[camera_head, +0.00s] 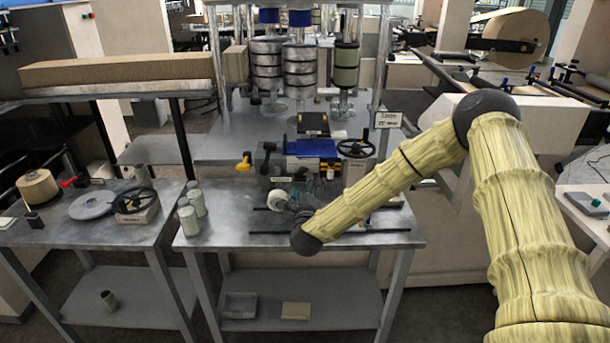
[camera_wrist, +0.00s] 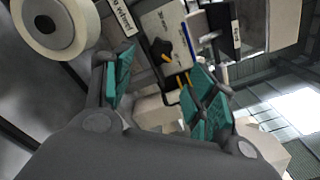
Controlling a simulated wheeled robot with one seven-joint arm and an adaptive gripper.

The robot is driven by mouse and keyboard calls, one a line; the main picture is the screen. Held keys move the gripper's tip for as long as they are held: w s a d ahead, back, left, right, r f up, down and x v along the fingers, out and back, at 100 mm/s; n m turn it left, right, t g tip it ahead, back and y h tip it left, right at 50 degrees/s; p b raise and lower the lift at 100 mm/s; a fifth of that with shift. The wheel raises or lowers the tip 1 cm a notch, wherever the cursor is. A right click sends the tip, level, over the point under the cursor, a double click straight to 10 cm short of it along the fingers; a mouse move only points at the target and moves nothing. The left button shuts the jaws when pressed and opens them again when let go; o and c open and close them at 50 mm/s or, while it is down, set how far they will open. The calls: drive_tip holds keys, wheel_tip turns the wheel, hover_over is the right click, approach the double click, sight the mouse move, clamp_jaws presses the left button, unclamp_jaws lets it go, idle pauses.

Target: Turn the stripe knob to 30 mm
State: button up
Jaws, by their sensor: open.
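In the wrist view, a pale box (camera_wrist: 168,28) with a dark star-shaped knob (camera_wrist: 160,50) lies beyond my fingers. This looks like the stripe knob, and small print beside it is too blurred to read. A thin yellow strip shows near the box's lower edge. My gripper (camera_wrist: 164,75) is open, with teal pads on either side of the knob in the picture; I see no contact. In the head view, my gripper (camera_head: 293,200) is low over the front middle table (camera_head: 225,236). The knob cannot be made out there.
A wheel-like roll (camera_wrist: 60,20) and a "wheel" label stand left in the wrist view. In the head view, a black handwheel (camera_head: 355,148), a blue block (camera_head: 312,147) and a yellow tool (camera_head: 244,162) are behind my gripper. Grey-green cylinders (camera_head: 189,220) stand left of it.

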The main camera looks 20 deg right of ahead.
sight(304, 176)
drive_tip(key=shift+p+x, duration=1.15)
drive_tip(key=shift+x, duration=2.25)
drive_tip(key=shift+f, duration=0.1)
drive_tip(key=c, duration=1.1)
